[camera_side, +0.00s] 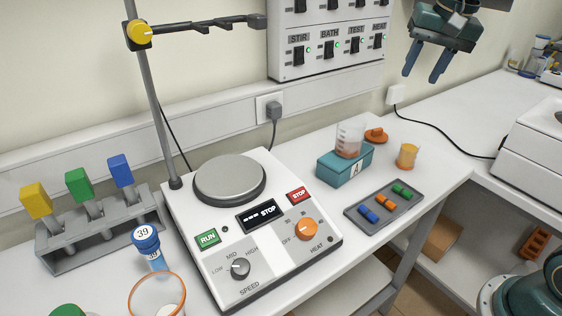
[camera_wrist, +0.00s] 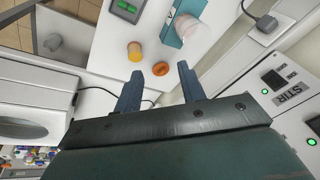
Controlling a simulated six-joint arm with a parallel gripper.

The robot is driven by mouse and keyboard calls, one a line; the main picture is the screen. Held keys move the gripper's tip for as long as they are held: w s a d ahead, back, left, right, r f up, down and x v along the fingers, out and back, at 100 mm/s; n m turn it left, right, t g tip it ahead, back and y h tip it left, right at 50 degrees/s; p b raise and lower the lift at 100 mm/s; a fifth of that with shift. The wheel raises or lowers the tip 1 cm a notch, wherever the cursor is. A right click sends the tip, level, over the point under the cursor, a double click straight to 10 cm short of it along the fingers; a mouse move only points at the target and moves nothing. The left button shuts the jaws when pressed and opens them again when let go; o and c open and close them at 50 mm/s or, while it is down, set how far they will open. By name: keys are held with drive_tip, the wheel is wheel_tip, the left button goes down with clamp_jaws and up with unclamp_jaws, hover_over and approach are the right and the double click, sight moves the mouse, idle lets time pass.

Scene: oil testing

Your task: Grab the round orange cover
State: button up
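The round orange cover (camera_side: 376,135) lies on the white bench behind the teal block marked A, beside the beaker. It also shows in the wrist view (camera_wrist: 161,69), between and beyond my fingertips. My gripper (camera_side: 423,77) is high above the bench at the upper right of the side view. Its two blue fingers are spread apart with nothing between them, as the wrist view (camera_wrist: 158,74) also shows. The gripper is clearly apart from the cover.
A clear beaker (camera_side: 349,139) stands on the teal block (camera_side: 331,171). A small orange-yellow jar (camera_side: 407,156) stands right of the cover. A grey tray (camera_side: 361,216) holds small coloured pieces. A hotplate (camera_side: 190,240) fills the middle. A switch panel (camera_side: 290,62) is on the wall.

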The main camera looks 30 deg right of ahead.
drive_tip(key=w+d+f+m+g, duration=0.25)
drive_tip(key=w+d+m, duration=0.35)
drive_tip(key=w, duration=0.5)
drive_tip(key=m, duration=0.5)
hover_over(378, 129)
wheel_tip(378, 129, down, 11)
drive_tip(key=shift+d+r+g+y, duration=0.15)
drive_tip(key=shift+d+g+y, duration=0.05)
drive_tip(key=shift+g+y, duration=0.15)
drive_tip(key=shift+f, duration=4.3)
drive_tip(key=shift+a+f, duration=0.15)
drive_tip(key=shift+f, duration=2.45)
